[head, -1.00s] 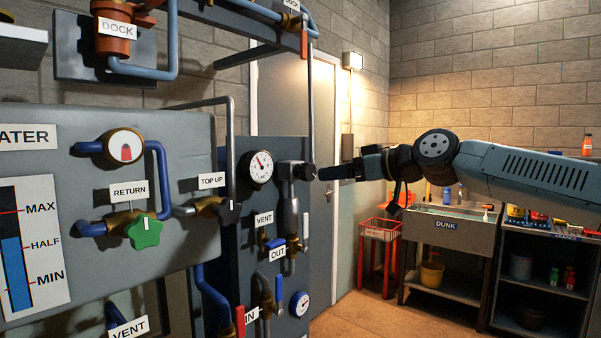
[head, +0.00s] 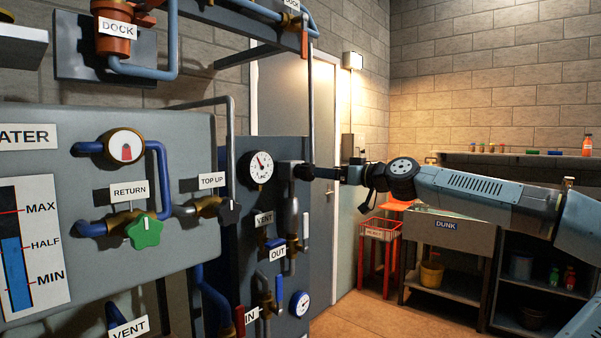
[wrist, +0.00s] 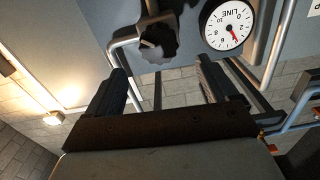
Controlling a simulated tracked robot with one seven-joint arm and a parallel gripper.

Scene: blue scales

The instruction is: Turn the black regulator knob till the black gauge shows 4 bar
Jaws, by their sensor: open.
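The black regulator knob (head: 304,172) sits at the right end of the pipework beside the black-rimmed gauge (head: 261,167). The gauge has a white face and a red needle pointing up and left in the head view; its exact value is too small to read. In the wrist view the gauge, marked LINE, shows turned over (wrist: 228,25). The knob (wrist: 158,43) has a pale mark and lies ahead between the spread fingers. My gripper (wrist: 162,66) is open. In the head view its fingertips (head: 316,172) are at the knob from the right; contact cannot be told.
A green RETURN knob (head: 144,231) and a dark TOP UP knob (head: 229,211) are on the nearer panel. A blue OUT handle (head: 275,243) and a small blue gauge (head: 300,303) sit below the regulator. A vertical pipe (head: 311,110) runs close above my gripper.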

